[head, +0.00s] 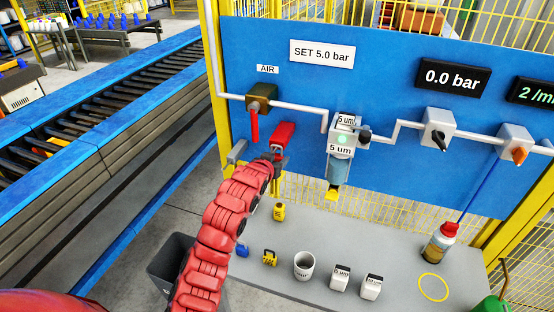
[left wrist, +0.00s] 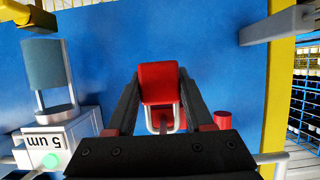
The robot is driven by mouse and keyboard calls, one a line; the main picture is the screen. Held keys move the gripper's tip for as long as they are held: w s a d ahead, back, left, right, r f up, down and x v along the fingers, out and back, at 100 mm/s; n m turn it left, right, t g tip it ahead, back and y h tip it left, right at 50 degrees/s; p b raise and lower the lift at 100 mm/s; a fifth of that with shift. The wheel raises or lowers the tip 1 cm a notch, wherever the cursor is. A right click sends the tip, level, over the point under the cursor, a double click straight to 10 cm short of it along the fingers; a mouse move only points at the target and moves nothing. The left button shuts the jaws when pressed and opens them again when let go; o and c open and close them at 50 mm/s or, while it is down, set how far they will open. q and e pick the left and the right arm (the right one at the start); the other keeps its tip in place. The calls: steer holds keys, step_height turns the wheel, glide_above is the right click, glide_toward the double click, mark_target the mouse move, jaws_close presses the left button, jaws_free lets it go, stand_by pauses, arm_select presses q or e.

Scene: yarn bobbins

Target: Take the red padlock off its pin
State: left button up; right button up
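The red padlock (head: 284,133) is in front of the blue panel, below and right of the red-handled air valve (head: 256,103). My left gripper (head: 277,158) reaches up to it from below. In the left wrist view the padlock (left wrist: 158,80) sits between the two black fingers (left wrist: 160,85), which lie against its sides with no clear gap. Its grey shackle (left wrist: 178,118) shows below the body in that view. A red part shows inside the shackle; I cannot tell whether the shackle still surrounds the pin. My right gripper is not in view.
A filter (head: 341,150) hangs right of the padlock, and a grey bracket (head: 237,152) is to its left. A conveyor (head: 110,130) runs at left.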

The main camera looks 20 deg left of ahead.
arm_select(q)
jaws_close()
steer(key=shift+r, duration=0.15)
steer(key=shift+r, duration=0.55)
steer(key=s+p, duration=0.1)
steer(key=s, duration=0.6)
steer(key=shift+a+p, duration=0.15)
steer(key=shift+p, duration=0.25)
steer(key=shift+f, duration=0.1)
stand_by(0.4)
